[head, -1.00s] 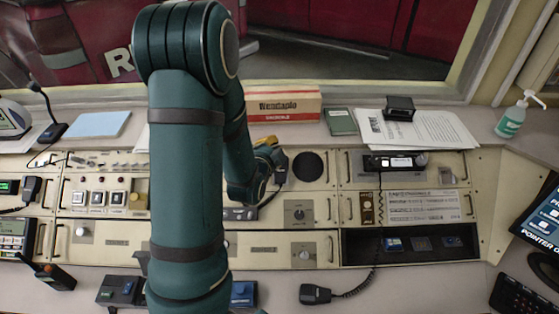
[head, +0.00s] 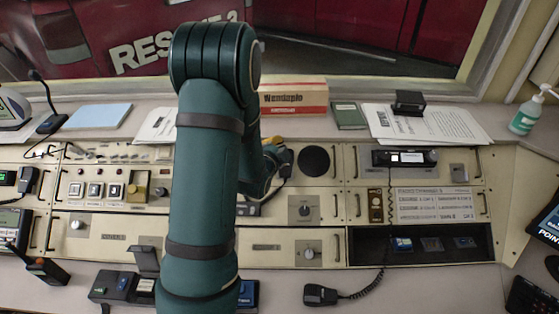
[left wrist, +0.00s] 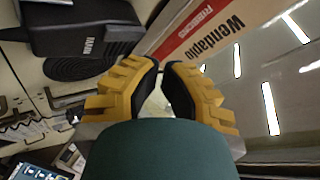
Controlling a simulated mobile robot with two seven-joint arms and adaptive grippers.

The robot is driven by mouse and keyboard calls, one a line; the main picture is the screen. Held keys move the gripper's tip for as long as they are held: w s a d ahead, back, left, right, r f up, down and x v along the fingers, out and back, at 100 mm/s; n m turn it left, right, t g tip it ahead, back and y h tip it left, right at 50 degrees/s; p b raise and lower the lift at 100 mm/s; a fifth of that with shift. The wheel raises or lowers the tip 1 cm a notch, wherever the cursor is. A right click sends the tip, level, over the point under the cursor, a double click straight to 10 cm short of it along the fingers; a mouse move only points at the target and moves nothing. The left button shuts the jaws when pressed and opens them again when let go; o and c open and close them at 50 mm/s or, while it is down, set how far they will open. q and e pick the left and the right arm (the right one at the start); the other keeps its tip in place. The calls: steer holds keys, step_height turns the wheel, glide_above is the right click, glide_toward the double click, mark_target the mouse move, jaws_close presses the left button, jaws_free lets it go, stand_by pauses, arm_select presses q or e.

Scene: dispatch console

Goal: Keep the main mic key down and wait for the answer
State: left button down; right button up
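A black mic unit (left wrist: 85,30) with a small tag reading MAIN shows at the upper left of the left wrist view, over a round black speaker grille. In the head view a dark piece that looks like this mic (head: 287,163) sits just left of the round speaker (head: 314,161). My left gripper (left wrist: 161,64) has yellow, dark-padded fingers whose tips come together with nothing seen between them. The tips are close beside the mic's edge; I cannot tell whether they touch it. In the head view my arm hides most of the left gripper (head: 272,142).
A white and red carton (head: 293,97) stands behind the gripper on the ledge. Another hand mic (head: 320,295) with a coiled cord lies on the front desk. A gooseneck mic (head: 50,122) stands at the far left. A green booklet (head: 349,116) lies right of the carton.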

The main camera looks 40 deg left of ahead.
arm_select(q)
steer(key=shift+w+a+f, duration=0.15)
steer(key=shift+f, duration=0.2)
steer(key=shift+b, duration=0.3)
stand_by(1.0)
steer(key=shift+w+a+f+b, duration=0.15)
steer(key=shift+w+f+b, duration=0.05)
steer(key=shift+f+b, duration=0.2)
steer(key=shift+w+a+f+b, duration=0.15)
steer(key=shift+f+b, duration=0.1)
steer(key=shift+b, duration=0.25)
stand_by(0.7)
steer(key=shift+r, duration=0.1)
stand_by(2.2)
steer(key=shift+s+d+r+p, duration=0.3)
steer(key=shift+s+r+p, duration=0.1)
steer(key=shift+r, duration=0.2)
steer(key=shift+s+d+r+p, duration=0.35)
steer(key=shift+r+p, duration=0.15)
steer(key=shift+r, duration=0.2)
steer(key=shift+s+d+r+p, duration=0.3)
steer(key=shift+r+p, duration=0.15)
steer(key=shift+r, duration=0.25)
steer(key=shift+s+d+r+p, duration=0.3)
steer(key=shift+r+p, duration=0.2)
steer(key=shift+r, duration=0.2)
